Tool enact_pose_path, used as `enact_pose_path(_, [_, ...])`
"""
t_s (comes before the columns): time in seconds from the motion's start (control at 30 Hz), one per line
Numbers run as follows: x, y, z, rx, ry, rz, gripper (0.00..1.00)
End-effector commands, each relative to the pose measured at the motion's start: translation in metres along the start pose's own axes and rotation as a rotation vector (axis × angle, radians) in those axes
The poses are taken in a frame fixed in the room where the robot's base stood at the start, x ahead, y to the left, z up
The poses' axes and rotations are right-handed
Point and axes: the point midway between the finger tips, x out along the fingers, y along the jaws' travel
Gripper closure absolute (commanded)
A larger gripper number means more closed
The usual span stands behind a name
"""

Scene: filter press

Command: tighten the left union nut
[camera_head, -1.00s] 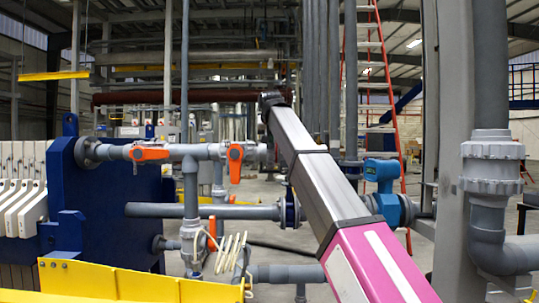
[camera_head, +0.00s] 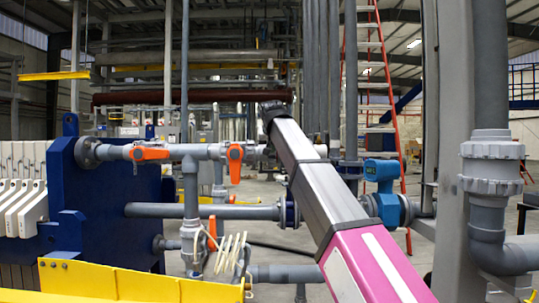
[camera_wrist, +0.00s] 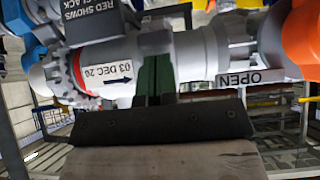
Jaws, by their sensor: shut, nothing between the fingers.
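In the wrist view, which looks upside down, a grey union with a toothed collar nut (camera_wrist: 72,80) lies across the top left. A red ring shows beside the teeth. A white label (camera_wrist: 112,72) reads "03 DEC 24" with an arrow, and a dark plate (camera_wrist: 92,22) reads "RED SHOWS SLACK". I cannot tell whether this is the left union. My gripper (camera_wrist: 157,62) has its dark green fingers together and empty, in front of the grey body, right of the toothed collar. Contact cannot be told. In the head view the gripper is hidden.
An orange handle (camera_wrist: 302,40) and an "OPEN" label (camera_wrist: 240,79) are at right in the wrist view. In the head view, orange valve handles (camera_head: 235,163) sit on the grey pipe, left of my arm. A yellow barrier (camera_head: 120,283) and blue press plate (camera_head: 105,225) stand at left.

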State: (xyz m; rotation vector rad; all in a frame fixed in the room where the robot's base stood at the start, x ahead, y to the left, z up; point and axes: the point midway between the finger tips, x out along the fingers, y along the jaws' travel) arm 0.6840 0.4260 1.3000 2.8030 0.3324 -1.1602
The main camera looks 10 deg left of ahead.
Motion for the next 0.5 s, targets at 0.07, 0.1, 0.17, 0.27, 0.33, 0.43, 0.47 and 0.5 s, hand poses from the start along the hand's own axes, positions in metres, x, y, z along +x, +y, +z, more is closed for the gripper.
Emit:
enact_pose_path(0.07, [0.001, 0.0, 0.003, 0.0, -0.004, 0.0, 1.0])
enact_pose_path(0.1, [0.002, 0.0, 0.003, 0.0, -0.004, 0.0, 1.0])
enact_pose_path(0.17, [0.003, 0.001, 0.004, 0.0, -0.004, 0.0, 1.0])
enact_pose_path(0.27, [0.006, 0.001, 0.008, 0.0, -0.004, 0.0, 1.0])
enact_pose_path(0.33, [0.009, 0.002, 0.012, 0.0, -0.004, 0.0, 1.0])
enact_pose_path(0.43, [0.013, 0.003, 0.016, 0.0, -0.005, 0.001, 1.0])
enact_pose_path(0.47, [0.014, 0.003, 0.017, 0.0, -0.005, 0.001, 1.0])
enact_pose_path(0.5, [0.015, 0.003, 0.018, 0.0, -0.004, 0.001, 1.0])
